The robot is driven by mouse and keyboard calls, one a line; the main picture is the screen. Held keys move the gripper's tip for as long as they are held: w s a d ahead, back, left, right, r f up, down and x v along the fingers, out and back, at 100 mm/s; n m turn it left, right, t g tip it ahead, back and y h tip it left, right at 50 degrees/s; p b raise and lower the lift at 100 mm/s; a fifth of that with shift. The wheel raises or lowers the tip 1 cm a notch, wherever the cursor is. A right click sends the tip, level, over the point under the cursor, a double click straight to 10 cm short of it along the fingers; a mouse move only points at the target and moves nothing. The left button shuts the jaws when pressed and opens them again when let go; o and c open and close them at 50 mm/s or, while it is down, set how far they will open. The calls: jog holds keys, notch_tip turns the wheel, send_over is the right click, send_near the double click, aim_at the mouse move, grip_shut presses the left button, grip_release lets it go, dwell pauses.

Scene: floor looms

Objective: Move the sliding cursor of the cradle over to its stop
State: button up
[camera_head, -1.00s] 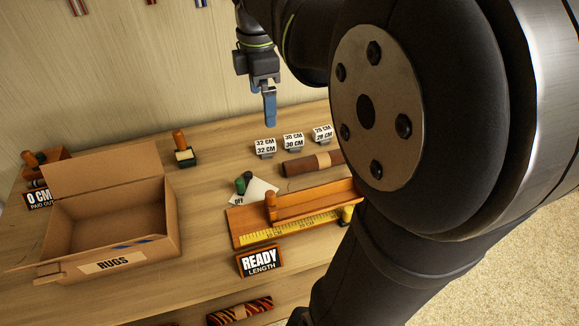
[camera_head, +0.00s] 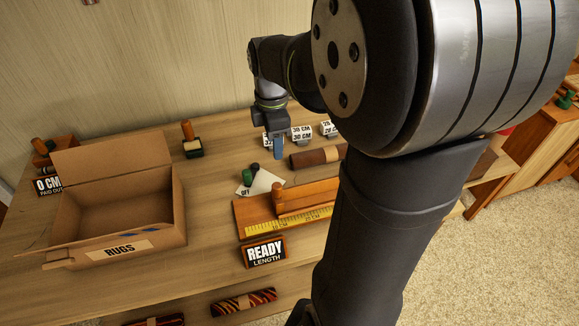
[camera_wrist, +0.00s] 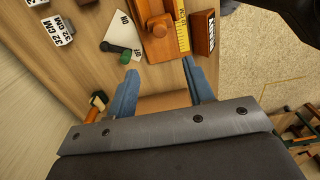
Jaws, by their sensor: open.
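The cradle (camera_head: 240,219) is a wooden tray on the bench with a yellow ruler (camera_head: 268,227) along its front. A wooden knob-shaped cursor (camera_head: 278,199) stands upright near its left part; it also shows in the wrist view (camera_wrist: 159,28). The cradle's right end and its stop are hidden behind my arm in the head view. My gripper (camera_head: 278,156) points down above the bench behind the cradle, apart from the cursor. In the wrist view its blue fingers (camera_wrist: 160,70) are spread and nothing is between them.
A READY LENGTH sign (camera_head: 265,252) is in front of the cradle. A green-knobbed lever on an OFF plate (camera_head: 262,183), a brown roll (camera_head: 314,158) and length tags (camera_head: 301,133) lie near my gripper.

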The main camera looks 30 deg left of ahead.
aim_at(276, 185)
notch_tip(276, 185, down, 18)
jog(key=shift+r, duration=0.15)
dwell(0.3)
grip_shut()
